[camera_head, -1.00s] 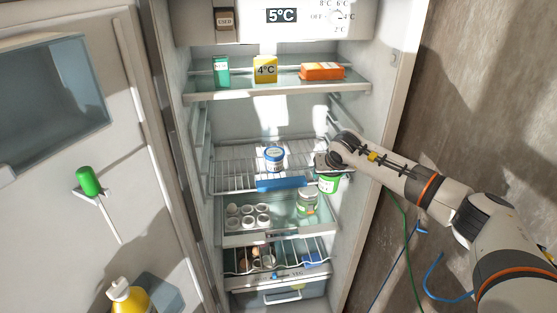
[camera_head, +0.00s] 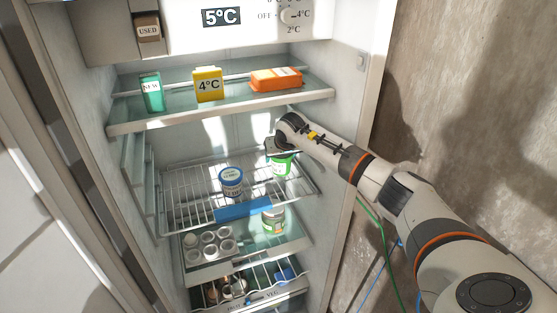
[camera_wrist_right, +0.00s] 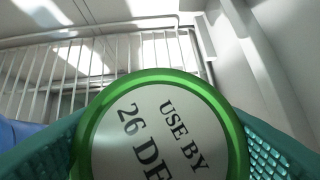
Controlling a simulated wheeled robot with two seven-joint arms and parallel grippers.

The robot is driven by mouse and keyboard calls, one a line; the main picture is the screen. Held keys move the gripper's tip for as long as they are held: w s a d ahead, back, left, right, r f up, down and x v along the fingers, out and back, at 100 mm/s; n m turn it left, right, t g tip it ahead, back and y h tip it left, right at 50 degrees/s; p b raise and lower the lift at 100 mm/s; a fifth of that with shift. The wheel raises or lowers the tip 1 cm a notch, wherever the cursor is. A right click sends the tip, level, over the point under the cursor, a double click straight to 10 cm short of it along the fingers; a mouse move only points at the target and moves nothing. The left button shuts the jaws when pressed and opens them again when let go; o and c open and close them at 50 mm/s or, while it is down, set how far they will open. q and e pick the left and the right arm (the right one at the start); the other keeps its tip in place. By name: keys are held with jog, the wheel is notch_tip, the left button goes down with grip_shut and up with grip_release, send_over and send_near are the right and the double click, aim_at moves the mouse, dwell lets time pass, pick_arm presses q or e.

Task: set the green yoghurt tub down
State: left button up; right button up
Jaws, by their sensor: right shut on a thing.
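The green yoghurt tub (camera_head: 282,166) is in my right gripper (camera_head: 283,147), at the right side of the fridge's wire shelf (camera_head: 180,212). In the right wrist view its green-rimmed lid (camera_wrist_right: 160,130) faces the camera and reads "USE BY 26 DE", the rest cut off. Teal finger pads (camera_wrist_right: 272,152) press on both sides of it. The tub looks upright over the shelf's right part; I cannot tell whether its base touches the wires. My left gripper is not in view.
A blue-and-white tub (camera_head: 231,181) stands on the wire shelf, left of the green one. A blue strip (camera_head: 243,209) is on the shelf's front edge. A jar (camera_head: 273,221) and an egg tray (camera_head: 208,247) stand below. The fridge's right wall is close to my arm.

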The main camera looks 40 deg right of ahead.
aim_at(280, 164)
jog(key=f+b, duration=0.2)
jog(key=f, duration=0.1)
jog(key=shift+w+d+f, duration=0.1)
jog(key=shift+w+f, duration=0.1)
jog(key=shift+w, duration=0.15)
jog(key=shift+f+b, duration=0.35)
jog(key=shift+s+r, duration=0.2)
jog(key=shift+r, duration=0.15)
jog(key=shift+f, duration=0.2)
jog(key=o, duration=1)
jog(key=shift+w, duration=0.1)
jog(key=shift+o, duration=0.3)
